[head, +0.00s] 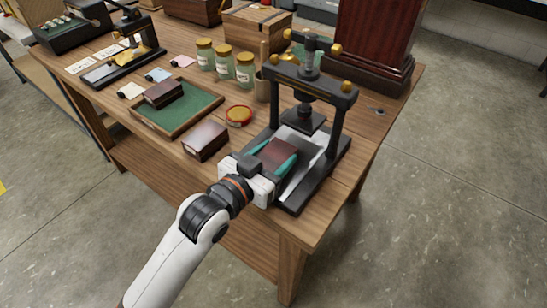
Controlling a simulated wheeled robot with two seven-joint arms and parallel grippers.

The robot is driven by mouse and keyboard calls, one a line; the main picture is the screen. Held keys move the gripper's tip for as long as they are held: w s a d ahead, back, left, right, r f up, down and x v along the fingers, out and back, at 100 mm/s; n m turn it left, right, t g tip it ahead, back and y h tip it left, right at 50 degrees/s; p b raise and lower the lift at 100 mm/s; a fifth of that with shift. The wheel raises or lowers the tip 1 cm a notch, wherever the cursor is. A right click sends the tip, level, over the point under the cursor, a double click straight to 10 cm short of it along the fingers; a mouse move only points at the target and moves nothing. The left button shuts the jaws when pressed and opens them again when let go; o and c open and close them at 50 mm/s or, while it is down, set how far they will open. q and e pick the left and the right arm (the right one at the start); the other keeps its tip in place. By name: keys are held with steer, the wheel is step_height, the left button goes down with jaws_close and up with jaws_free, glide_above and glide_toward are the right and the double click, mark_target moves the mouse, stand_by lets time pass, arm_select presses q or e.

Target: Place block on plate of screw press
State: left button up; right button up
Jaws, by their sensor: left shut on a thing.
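A dark red-brown block (277,151) is between the teal fingertips of my left gripper (278,160), which is shut on it. The gripper reaches in over the front of the black screw press (341,117). The block is above or on the pale plate (316,146) of the press; I cannot tell whether it touches. The upper pressing plate (304,120) sits above and behind the block, with open space between. Part of the plate is hidden by the gripper and block. My right gripper is not in view.
Another brown block (205,139) lies left of the press. A similar block (164,93) lies on a green-lined tray (196,103). A round yellow-rimmed tin (239,115), several glass jars (224,63) and a dark red wooden case (374,40) stand around the press.

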arm_select(q)
steer(key=shift+f, duration=0.15)
steer(key=o, duration=1.1)
steer(key=shift+c, duration=0.2)
steer(key=p+v, duration=0.1)
steer(key=v, duration=1.1)
